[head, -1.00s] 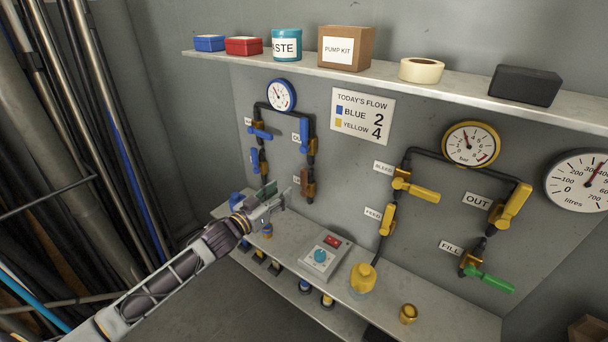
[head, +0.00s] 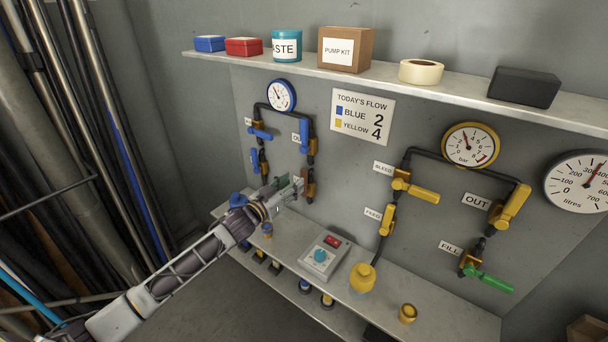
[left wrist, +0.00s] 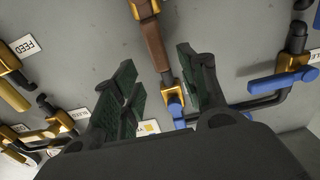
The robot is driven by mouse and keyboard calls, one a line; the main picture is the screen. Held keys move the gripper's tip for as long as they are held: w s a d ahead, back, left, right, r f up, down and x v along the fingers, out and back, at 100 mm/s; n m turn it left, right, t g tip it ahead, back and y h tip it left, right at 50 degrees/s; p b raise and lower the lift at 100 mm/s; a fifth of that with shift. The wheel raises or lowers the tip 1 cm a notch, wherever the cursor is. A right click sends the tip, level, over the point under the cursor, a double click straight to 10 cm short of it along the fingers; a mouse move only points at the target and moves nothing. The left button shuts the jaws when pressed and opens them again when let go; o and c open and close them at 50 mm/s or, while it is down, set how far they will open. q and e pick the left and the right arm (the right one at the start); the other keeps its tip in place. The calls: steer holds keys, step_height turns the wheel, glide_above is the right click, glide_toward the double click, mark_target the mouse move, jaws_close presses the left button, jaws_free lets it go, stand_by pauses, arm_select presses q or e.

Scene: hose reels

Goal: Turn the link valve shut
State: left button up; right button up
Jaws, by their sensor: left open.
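The valve at the lower right of the blue pipe loop (head: 309,190) has a brass body and a brown lever. Its label is mostly hidden by my gripper, so I cannot read LINK. In the left wrist view the brown lever (left wrist: 154,45) lies lengthwise along the pipe. My left gripper (head: 293,187) is open at this valve. In the left wrist view its two dark green finger pads (left wrist: 160,80) stand apart, one to each side of the lever's line; contact cannot be told. My right gripper is not in view.
Blue-handled valves (head: 310,138) sit close above and left on the same loop. The yellow loop (head: 410,188) is farther right. Below is a ledge (head: 405,290) with a switch box (head: 322,258) and yellow fitting (head: 362,279). A loaded shelf (head: 450,98) runs above.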

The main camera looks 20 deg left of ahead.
mark_target(302, 175)
arm_select(q)
steer(key=shift+x, duration=3.7)
